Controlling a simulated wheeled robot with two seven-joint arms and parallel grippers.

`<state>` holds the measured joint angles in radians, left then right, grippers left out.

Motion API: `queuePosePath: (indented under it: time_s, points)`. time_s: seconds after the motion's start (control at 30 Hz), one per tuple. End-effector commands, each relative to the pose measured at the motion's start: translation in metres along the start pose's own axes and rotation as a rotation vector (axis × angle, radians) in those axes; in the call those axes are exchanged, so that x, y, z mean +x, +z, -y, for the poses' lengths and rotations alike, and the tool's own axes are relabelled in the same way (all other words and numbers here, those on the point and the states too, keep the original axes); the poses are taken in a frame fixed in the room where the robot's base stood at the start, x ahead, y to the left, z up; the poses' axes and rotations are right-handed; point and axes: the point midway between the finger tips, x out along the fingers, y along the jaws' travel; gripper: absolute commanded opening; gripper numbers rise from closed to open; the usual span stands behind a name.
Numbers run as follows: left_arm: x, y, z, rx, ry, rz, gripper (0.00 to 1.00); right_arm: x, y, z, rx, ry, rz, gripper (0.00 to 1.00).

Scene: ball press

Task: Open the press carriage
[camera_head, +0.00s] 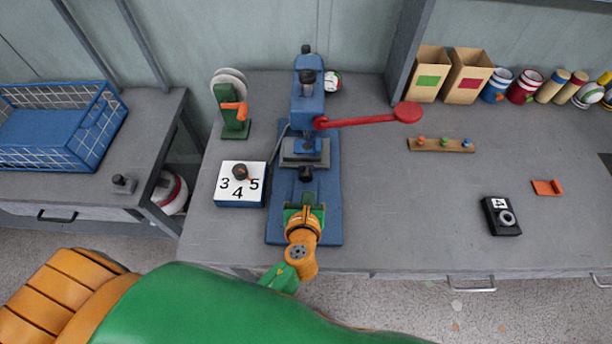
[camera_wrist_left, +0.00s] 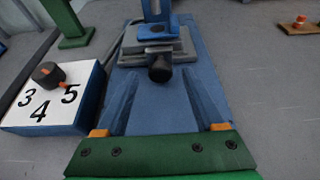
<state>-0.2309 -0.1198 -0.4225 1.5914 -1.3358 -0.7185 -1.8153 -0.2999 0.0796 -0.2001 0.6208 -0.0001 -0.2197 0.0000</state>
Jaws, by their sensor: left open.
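The blue press (camera_head: 308,105) stands on a long blue base plate (camera_head: 275,225) on the grey workbench. Its red lever (camera_head: 362,120) reaches out to the right and ends in a red knob. The grey carriage (camera_head: 304,152) sits under the press head, with a black knob (camera_head: 306,174) on its near side. In the left wrist view the carriage (camera_wrist_left: 135,58) and its black knob (camera_wrist_left: 160,70) are straight ahead. My left gripper (camera_head: 306,190) is open over the base plate, just short of the knob, with the knob between its fingers' lines but apart from them. My right gripper is not in view.
A dial box (camera_head: 238,200) marked 3, 4, 5 stands left of the base plate. A green stand with an orange handle (camera_head: 233,112) is behind it. A black device (camera_head: 501,216) and a wooden peg strip (camera_head: 441,145) lie to the right. The bench between is clear.

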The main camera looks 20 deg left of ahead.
Motion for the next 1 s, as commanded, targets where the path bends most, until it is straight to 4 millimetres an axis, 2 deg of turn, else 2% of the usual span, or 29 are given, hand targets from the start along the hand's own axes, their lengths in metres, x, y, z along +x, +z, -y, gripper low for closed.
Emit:
queuePosePath:
  time_s: [0.03,0.13,0.37,0.47,0.63,0.67,1.0]
  points:
    - [0.009,-0.001,0.000,0.000,0.000,0.002,0.70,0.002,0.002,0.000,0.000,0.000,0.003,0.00]
    - [0.018,0.000,0.000,0.001,0.000,0.001,0.70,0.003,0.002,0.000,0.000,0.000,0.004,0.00]
    - [0.020,0.000,0.000,0.000,0.000,0.000,0.70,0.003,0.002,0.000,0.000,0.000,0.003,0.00]
    - [0.020,0.000,0.000,0.000,0.000,0.000,0.49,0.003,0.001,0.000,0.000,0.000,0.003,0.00]
    - [0.020,0.000,0.000,0.000,0.000,0.000,0.03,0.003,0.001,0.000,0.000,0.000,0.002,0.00]
    - [0.020,0.000,0.000,0.000,0.000,0.000,0.00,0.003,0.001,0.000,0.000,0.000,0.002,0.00]
    - [0.020,0.000,0.000,0.000,0.000,0.000,0.00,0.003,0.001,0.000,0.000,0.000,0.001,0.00]
